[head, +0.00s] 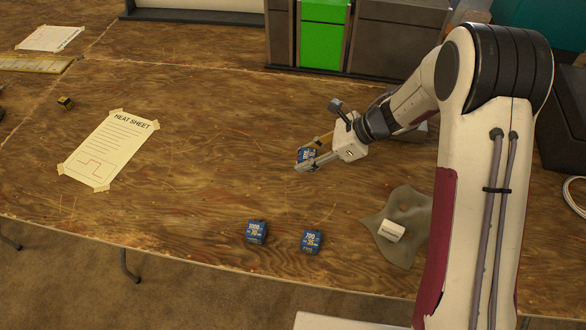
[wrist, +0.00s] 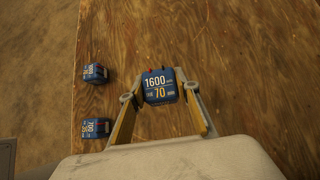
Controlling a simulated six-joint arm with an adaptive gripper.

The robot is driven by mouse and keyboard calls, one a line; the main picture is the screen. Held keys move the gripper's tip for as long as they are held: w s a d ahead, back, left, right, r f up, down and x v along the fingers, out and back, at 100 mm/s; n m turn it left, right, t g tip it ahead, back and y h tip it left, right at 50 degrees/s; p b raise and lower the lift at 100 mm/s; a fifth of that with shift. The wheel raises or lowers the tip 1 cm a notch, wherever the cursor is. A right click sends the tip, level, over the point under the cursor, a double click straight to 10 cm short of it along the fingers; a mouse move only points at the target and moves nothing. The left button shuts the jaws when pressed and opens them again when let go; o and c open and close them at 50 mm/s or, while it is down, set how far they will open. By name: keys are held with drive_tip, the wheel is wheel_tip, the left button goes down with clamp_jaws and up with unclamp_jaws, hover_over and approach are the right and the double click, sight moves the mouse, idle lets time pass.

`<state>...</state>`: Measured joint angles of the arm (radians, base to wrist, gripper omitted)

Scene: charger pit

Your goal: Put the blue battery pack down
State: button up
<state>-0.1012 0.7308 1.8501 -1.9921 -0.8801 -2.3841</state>
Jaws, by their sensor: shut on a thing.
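My gripper (head: 307,157) is over the wooden table, right of the middle in the head view. It is shut on a blue battery pack (head: 306,153), which is partly hidden by the fingers there. In the wrist view the held pack (wrist: 160,86) sits between the two fingertips, its face reading 1600 and 70. I cannot tell whether it touches the table. Two other blue battery packs stand on the table nearer the front edge, one marked 1000 (head: 256,232) and one marked 700 (head: 311,242).
A grey cloth (head: 410,222) with a small white block (head: 391,231) on it lies right of the loose packs. A heat sheet (head: 108,150) is taped down at left. Grey and green boxes (head: 322,34) stand at the back. The table middle is clear.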

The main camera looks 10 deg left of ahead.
drive_tip(key=shift+f, duration=2.7)
drive_tip(key=shift+f, duration=0.1)
drive_tip(key=shift+f, duration=1.8)
drive_tip(key=shift+f, duration=0.1)
drive_tip(key=o, duration=1.3)
drive_tip(key=shift+c, duration=0.2)
drive_tip(key=shift+d+r, duration=0.1)
drive_tip(key=shift+r, duration=0.1)
drive_tip(key=v, duration=1.1)
drive_tip(key=shift+d+r, duration=0.25)
